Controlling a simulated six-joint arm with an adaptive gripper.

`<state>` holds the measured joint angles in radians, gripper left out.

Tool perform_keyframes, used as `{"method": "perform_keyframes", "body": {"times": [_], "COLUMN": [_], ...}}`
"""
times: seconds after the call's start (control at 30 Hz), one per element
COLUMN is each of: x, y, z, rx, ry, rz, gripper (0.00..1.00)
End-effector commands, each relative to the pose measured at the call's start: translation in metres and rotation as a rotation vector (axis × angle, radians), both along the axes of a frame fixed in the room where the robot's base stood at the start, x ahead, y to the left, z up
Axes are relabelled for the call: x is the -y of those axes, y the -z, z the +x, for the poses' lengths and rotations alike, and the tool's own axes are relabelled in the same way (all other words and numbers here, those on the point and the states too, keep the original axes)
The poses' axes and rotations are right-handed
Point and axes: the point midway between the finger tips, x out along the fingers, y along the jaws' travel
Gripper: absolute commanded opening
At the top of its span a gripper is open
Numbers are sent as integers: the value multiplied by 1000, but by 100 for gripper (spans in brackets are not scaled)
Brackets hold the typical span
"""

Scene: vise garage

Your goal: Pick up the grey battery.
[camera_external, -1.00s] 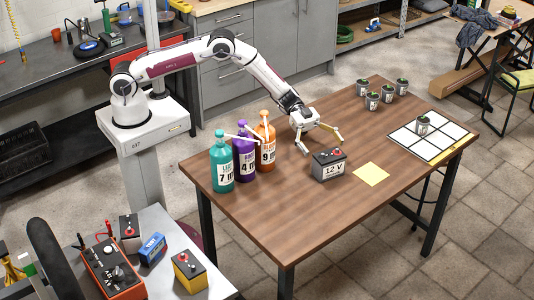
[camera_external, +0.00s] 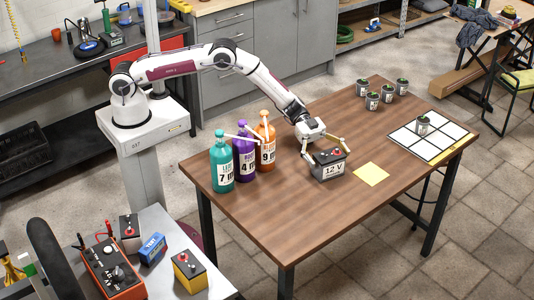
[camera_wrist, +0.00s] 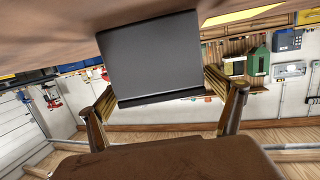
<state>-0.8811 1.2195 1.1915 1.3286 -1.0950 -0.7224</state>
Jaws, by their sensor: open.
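The grey battery (camera_external: 329,167), marked 12 V, stands upright on the wooden table (camera_external: 290,215), to the right of the bottles. My gripper (camera_external: 327,154) is open at the battery, with one finger by its left end and one by its right end. In the wrist view the battery (camera_wrist: 152,58) fills the upper middle as a dark grey block. The fingers of my gripper (camera_wrist: 160,102) spread to its left and right there. I cannot tell whether they touch it.
Teal (camera_external: 222,168), purple (camera_external: 244,158) and orange (camera_external: 265,145) pump bottles stand close on the left. A yellow sheet (camera_external: 371,173) lies to the right of the battery. Several small cans (camera_external: 388,93) stand at the back, and a white grid board (camera_external: 433,139) lies far right.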

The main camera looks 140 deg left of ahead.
Motion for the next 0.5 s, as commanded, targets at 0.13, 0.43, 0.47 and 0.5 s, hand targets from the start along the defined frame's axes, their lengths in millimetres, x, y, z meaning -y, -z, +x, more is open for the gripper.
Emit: {"method": "perform_keyframes", "body": {"times": [0.13,0.43,0.47,0.5], "x": [0,0,0,0], "y": [0,0,0,0], "z": [0,0,0,0], "rx": [0,0,0,0], "ry": [0,0,0,0], "rz": [0,0,0,0], "gripper": [92,67,59,48]}}
